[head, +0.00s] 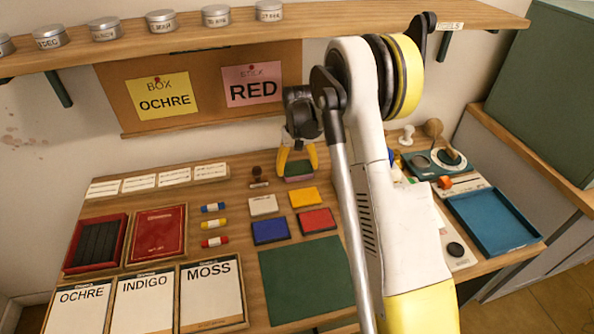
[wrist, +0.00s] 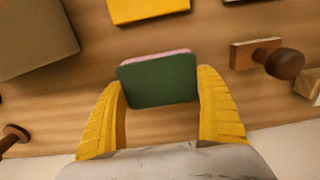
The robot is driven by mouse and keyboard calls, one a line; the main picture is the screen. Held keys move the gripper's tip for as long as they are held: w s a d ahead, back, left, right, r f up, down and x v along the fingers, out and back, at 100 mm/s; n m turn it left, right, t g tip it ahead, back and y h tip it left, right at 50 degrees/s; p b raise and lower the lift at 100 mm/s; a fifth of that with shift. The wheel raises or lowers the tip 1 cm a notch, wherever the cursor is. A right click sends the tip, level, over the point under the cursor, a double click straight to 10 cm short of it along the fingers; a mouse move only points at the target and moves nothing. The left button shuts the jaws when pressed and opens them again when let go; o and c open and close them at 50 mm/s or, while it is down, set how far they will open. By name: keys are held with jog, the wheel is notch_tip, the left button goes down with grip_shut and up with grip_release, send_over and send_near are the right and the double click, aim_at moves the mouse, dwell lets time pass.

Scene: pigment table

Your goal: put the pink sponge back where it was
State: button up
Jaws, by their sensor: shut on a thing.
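The pink sponge (head: 299,178) is at the back of the table, between the fingers of my gripper (head: 298,157). It has a dark green face and a pink layer. In the wrist view the green face of the sponge (wrist: 160,82) is towards the camera, with a thin pink edge showing along its far side. The yellow fingers of my gripper (wrist: 162,90) are shut on its two short ends. I cannot tell whether the sponge touches the table or hangs just above it.
A wooden stamp (head: 259,179) stands close to the left of the sponge. A yellow pad (head: 304,197) lies just in front, with white, blue and red pads and a green mat (head: 305,280) nearer. The pinboard (head: 205,88) and shelf (head: 190,38) are behind and above.

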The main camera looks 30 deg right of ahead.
aim_at(297, 166)
jog(key=shift+r, duration=0.1)
jog(key=shift+f, duration=0.2)
jog(key=o, duration=1)
jog(key=shift+o, duration=0.2)
jog(key=shift+r, duration=0.1)
notch_tip(297, 166, up, 12)
jog(key=p, duration=0.4)
jog(key=shift+r, duration=0.15)
